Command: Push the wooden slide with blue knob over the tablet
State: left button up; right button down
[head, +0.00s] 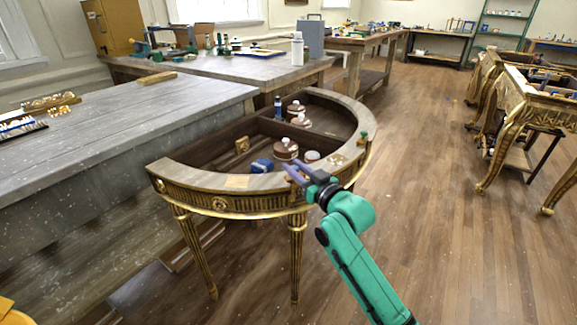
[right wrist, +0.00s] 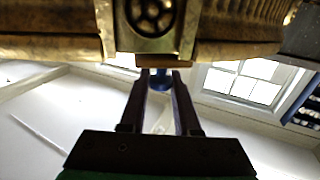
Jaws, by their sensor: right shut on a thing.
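The console (head: 190,184) is a half-round gilt table with an open top. In the right wrist view, a thin tan wooden slide (right wrist: 148,62) shows at the edge of a carved tablet with a rosette (right wrist: 152,14). A blue knob (right wrist: 160,80) stands out from the slide. My right gripper (right wrist: 160,76) is shut on this knob, its fingertips on either side of it. In the head view my right gripper (head: 294,170) is at the console's front rim and hides the slide and knob there. My left gripper is not in view.
Brown jars (head: 286,149) and a blue item (head: 262,166) stand inside the console. A small green and orange thing (head: 363,138) is on its right rim. A grey workbench (head: 110,125) stands at left.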

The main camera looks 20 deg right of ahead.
jog(key=shift+d, duration=0.1)
jog(key=c, duration=0.9)
grip_release()
jog(key=o, duration=0.3)
jog(key=shift+d, duration=0.2)
jog(key=shift+a, duration=0.1)
jog(key=v, duration=1.4)
jog(key=shift+s+b, duration=0.3)
jog(key=shift+s, duration=0.05)
